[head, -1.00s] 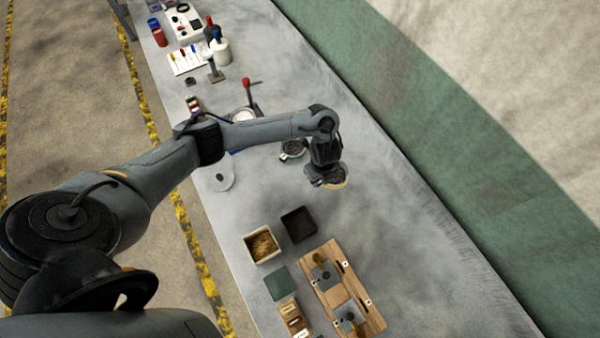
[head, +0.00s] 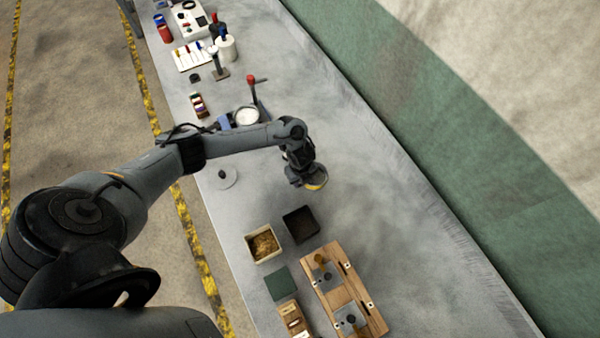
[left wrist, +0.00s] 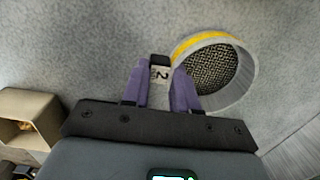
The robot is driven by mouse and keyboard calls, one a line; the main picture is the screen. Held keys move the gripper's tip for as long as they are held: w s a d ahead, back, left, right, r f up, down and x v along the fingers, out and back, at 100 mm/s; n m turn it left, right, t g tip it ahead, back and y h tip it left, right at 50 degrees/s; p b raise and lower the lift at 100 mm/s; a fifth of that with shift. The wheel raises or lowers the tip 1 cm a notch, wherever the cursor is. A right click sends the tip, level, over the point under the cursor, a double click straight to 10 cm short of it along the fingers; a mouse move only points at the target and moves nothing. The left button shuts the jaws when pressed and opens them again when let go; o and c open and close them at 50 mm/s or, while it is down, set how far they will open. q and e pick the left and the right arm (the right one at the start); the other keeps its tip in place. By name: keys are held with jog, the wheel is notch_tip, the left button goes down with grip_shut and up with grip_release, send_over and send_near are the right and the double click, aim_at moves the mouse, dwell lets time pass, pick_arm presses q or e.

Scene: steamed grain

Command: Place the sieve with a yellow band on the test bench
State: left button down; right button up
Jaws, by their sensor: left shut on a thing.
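The sieve with a yellow band (head: 317,184) is at the end of my left arm, over the middle of the grey test bench (head: 390,220). In the left wrist view the sieve (left wrist: 249,80) is a round pale ring with dark mesh inside and a yellow band along its upper left rim. My left gripper (left wrist: 160,72) has purple fingers shut on the sieve's small tab, marked "2". In the head view the left gripper (head: 302,178) hides most of the sieve. I cannot tell whether the sieve touches the bench. My right gripper is not in view.
A box of grain (head: 263,244) and a dark box (head: 300,225) stand just below the gripper. A wooden rack (head: 343,290) and a green square (head: 280,284) lie nearer. The bench right of the gripper is clear.

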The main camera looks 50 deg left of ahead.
pick_arm(q)
jog(key=shift+f, duration=0.1)
jog(key=c, duration=1.3)
grip_release()
jog(key=shift+f, duration=0.1)
jog(key=o, duration=0.4)
jog(key=shift+o, duration=0.2)
